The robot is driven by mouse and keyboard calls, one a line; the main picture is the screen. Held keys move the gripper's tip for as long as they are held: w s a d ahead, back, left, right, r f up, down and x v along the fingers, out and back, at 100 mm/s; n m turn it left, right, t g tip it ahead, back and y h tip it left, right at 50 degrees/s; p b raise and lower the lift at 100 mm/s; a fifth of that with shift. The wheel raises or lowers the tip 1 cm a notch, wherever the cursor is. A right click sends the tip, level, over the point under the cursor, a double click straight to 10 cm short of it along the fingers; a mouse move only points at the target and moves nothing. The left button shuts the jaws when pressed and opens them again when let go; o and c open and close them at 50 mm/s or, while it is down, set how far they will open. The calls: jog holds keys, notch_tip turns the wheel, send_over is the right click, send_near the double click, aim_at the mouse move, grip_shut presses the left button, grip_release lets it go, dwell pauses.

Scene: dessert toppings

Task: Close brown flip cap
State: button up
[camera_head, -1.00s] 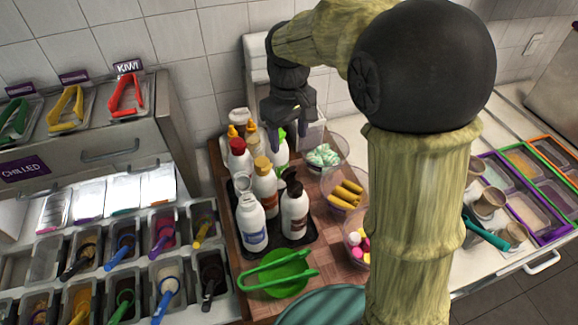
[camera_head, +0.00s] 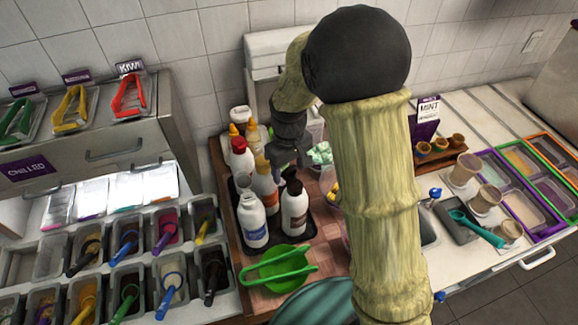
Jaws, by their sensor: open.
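The bottle with a dark brown cap (camera_head: 294,188) is white with a brown label (camera_head: 293,214). It stands upright at the front right of a group of bottles on a wooden board. The cap is small and partly hard to make out, so I cannot tell whether its lid is up or down. My gripper (camera_head: 288,170) is open, pointing down, just above and behind the brown cap. I cannot tell whether a finger touches it. My gripper partly hides the bottles behind.
Green tongs (camera_head: 280,267) lie in front. My arm hides much of the board's right side.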

aim_at(297, 187)
jog(key=c, duration=1)
jog(key=t+b, duration=0.1)
jog(key=b, duration=0.2)
jog(key=shift+s+d+f+y, duration=0.15)
jog(key=shift+f+y, duration=0.05)
jog(key=shift+y, duration=0.2)
jog(key=t+b, duration=0.1)
jog(key=b, duration=0.2)
jog(key=shift+s+d+f+y, duration=0.1)
jog(key=shift+s+d+y, duration=0.1)
jog(key=shift+y, duration=0.1)
jog(key=t+b, duration=0.1)
jog(key=b, duration=0.3)
jog(key=t+y+b, duration=0.1)
jog(key=b, duration=0.3)
jog(key=shift+s+d+f+y, duration=0.2)
jog(key=shift+s+d+y, duration=0.1)
jog(key=shift+s, duration=0.1)
jog(key=t+b, duration=0.1)
jog(key=b, duration=0.4)
jog(key=t+y+b, duration=0.1)
jog(key=b, duration=0.5)
jog(key=s+f+t+y+b, duration=0.1)
jog(key=b, duration=0.4)
jog(key=shift+d+b, duration=0.35)
jog(key=t+y+b, duration=0.1)
jog(key=b, duration=0.3)
jog(key=shift+s+d+r, duration=0.1)
jog(key=shift+s+r, duration=0.1)
jog(key=o, duration=1)
